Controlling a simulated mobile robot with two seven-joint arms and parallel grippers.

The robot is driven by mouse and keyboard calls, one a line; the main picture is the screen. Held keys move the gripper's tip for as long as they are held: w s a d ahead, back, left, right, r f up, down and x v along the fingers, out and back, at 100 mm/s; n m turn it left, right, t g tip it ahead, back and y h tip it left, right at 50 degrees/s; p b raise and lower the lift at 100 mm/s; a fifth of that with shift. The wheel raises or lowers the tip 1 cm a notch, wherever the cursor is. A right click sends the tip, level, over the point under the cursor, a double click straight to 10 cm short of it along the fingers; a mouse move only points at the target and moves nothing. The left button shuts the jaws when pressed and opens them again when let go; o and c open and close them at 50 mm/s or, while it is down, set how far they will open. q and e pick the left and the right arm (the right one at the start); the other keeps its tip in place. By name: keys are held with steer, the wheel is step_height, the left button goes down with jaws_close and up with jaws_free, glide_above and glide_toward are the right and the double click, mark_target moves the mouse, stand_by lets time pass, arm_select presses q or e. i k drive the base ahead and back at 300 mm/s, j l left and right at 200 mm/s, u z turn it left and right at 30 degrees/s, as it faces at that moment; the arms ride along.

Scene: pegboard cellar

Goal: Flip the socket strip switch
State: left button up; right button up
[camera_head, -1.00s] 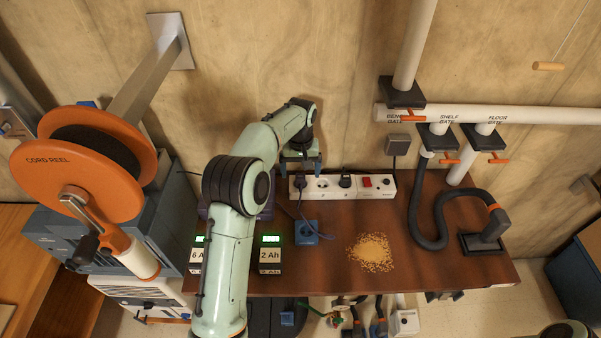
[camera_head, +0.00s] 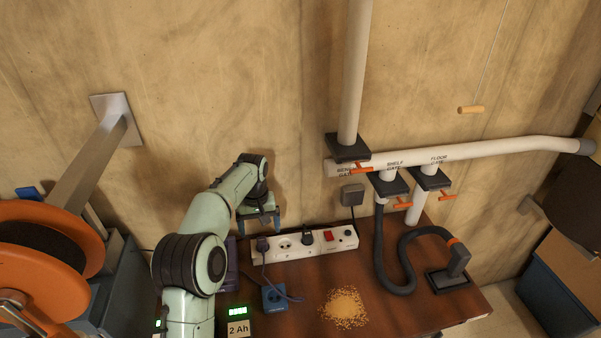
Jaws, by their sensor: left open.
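The white socket strip (camera_head: 316,252) lies along the back of the brown workbench, at the foot of the wall. Its red switch (camera_head: 328,236) is on the right part of the strip, right of a black plug (camera_head: 308,235). Which way the switch is tipped is too small to tell. A dark plug with a cord (camera_head: 262,245) sits at the strip's left end. My left gripper (camera_head: 259,226) is open and empty, fingers down, just above and behind that left end. It is well left of the switch. My right gripper is out of view.
A sawdust pile (camera_head: 343,308) and a blue box (camera_head: 274,298) lie in front of the strip. A black hose (camera_head: 381,250) stands at the right, below white pipes (camera_head: 480,149) with orange gate handles. A large orange cord reel (camera_head: 75,223) fills the left edge.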

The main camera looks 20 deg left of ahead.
mark_target(329, 235)
steer(key=k, duration=1.5)
